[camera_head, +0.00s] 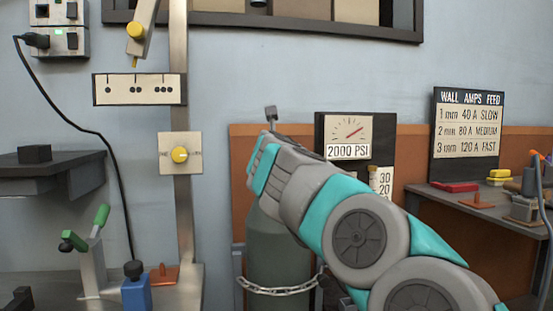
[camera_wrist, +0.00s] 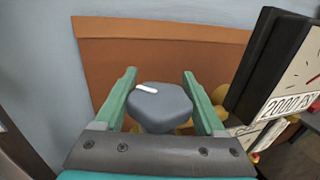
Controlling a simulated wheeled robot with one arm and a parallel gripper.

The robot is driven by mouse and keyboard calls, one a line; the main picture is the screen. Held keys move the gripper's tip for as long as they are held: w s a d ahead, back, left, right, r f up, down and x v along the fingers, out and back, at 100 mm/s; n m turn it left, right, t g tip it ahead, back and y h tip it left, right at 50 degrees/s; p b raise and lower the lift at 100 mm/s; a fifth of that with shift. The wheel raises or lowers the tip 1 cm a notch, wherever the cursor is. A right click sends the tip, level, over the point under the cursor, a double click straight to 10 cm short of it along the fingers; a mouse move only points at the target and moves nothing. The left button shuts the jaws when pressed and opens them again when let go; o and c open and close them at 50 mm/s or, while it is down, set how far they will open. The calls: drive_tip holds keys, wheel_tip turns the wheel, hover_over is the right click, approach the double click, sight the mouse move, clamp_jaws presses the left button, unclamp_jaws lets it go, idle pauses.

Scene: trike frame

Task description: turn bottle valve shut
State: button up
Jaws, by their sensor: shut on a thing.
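The gas bottle (camera_head: 272,262) is a grey-green cylinder standing upright against the wall, with a chain around it. Its top is hidden behind my arm in the head view. In the wrist view the bottle valve (camera_wrist: 160,105) is a dark grey rounded knob with a white mark on its upper left, above brass-coloured parts. My gripper (camera_wrist: 160,88) has its two green fingers on either side of the knob and is shut on it. In the head view my arm comes from the lower right to the bottle top, and the fingertips cannot be made out.
A pressure gauge (camera_head: 348,132) labelled 2000 PSI stands just right of my gripper, also in the wrist view (camera_wrist: 290,95). A steel post (camera_head: 183,220) with a yellow knob is at left. A workbench (camera_head: 490,205) with tools is at right. An orange-brown panel (camera_wrist: 170,50) is behind the valve.

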drive_tip(key=m+h, duration=0.2)
drive_tip(key=h, duration=0.2)
drive_tip(key=shift+d+m+g, duration=0.25)
drive_tip(key=shift+m+g, duration=0.05)
drive_tip(key=shift+m, duration=0.1)
drive_tip(key=m+h, duration=0.1)
drive_tip(key=m+g+h+p, duration=0.1)
drive_tip(key=h, duration=0.2)
drive_tip(key=shift+s+d+r+m+g+p, duration=0.2)
drive_tip(key=shift+d+m+g+p, duration=0.1)
drive_tip(key=shift+d+m+p, duration=0.1)
drive_tip(key=m+g+h+p, duration=0.2)
drive_tip(key=h+p, duration=0.1)
drive_tip(key=m+g+h+p, duration=0.1)
drive_tip(key=h+p, duration=0.1)
drive_tip(key=shift+s+d+m+g, duration=0.3)
drive_tip(key=shift+d+m, duration=0.1)
drive_tip(key=shift+s+d+f+m+g+h+p, duration=0.15)
drive_tip(key=shift+m+g+h+p, duration=0.4)
drive_tip(key=shift+p, duration=0.4)
drive_tip(key=o, duration=1.3)
drive_tip(key=shift+o, duration=0.2)
